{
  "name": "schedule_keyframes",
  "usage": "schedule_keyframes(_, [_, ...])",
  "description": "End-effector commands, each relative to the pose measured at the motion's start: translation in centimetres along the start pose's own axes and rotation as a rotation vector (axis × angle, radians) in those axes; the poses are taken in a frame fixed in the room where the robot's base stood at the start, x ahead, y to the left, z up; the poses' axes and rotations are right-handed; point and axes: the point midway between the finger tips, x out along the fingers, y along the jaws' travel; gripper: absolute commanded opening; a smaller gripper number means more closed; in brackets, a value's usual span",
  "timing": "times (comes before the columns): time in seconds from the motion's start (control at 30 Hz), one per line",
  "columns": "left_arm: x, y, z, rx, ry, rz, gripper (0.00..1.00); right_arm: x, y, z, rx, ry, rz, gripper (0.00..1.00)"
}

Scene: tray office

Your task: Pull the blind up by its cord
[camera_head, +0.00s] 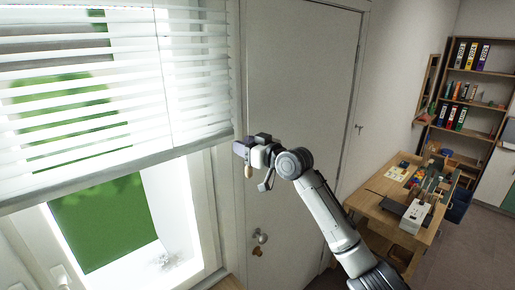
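The white slatted blind (120,105) hangs over the upper part of the window at the left, its bottom rail sloping across the picture. Below it the glass is uncovered. My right gripper (241,149) is at the blind's right edge, in front of the white door. A small wooden cord pull (248,171) hangs right under its fingers. The fingers look shut on the cord just above this pull, though the cord itself is too thin to make out clearly. My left gripper is not in view.
A white door (298,85) with a round knob (260,237) stands behind my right arm. A wooden desk (372,205) with a white box (415,216) and small items is at the right. A bookshelf (468,102) with binders stands behind it.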

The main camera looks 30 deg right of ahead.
Motion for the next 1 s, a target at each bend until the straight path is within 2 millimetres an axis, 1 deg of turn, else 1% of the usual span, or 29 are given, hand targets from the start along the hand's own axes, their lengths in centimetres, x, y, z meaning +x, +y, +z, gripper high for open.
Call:
schedule_keyframes(0.03, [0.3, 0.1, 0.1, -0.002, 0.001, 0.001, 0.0, -0.2, -0.7, 0.2, -0.003, 0.001, -0.012, 0.5])
schedule_keyframes(0.17, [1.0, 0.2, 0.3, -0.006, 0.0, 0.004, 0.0, -2.0, -0.3, 0.3, -0.005, 0.003, -0.006, 0.5])
schedule_keyframes(0.4, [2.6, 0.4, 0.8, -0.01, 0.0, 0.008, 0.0, -7.0, 0.1, 0.3, -0.005, 0.003, 0.001, 0.5])
schedule_keyframes(0.6, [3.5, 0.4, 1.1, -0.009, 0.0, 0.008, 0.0, -10.5, 0.2, 0.1, -0.005, 0.005, 0.003, 0.5])
schedule_keyframes(0.8, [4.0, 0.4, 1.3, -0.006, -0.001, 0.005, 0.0, -12.8, 0.3, -0.1, -0.002, 0.006, 0.004, 0.5])
schedule_keyframes(1.0, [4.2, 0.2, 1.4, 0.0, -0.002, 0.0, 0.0, -13.7, 0.3, -0.3, -0.002, 0.006, 0.004, 0.5])
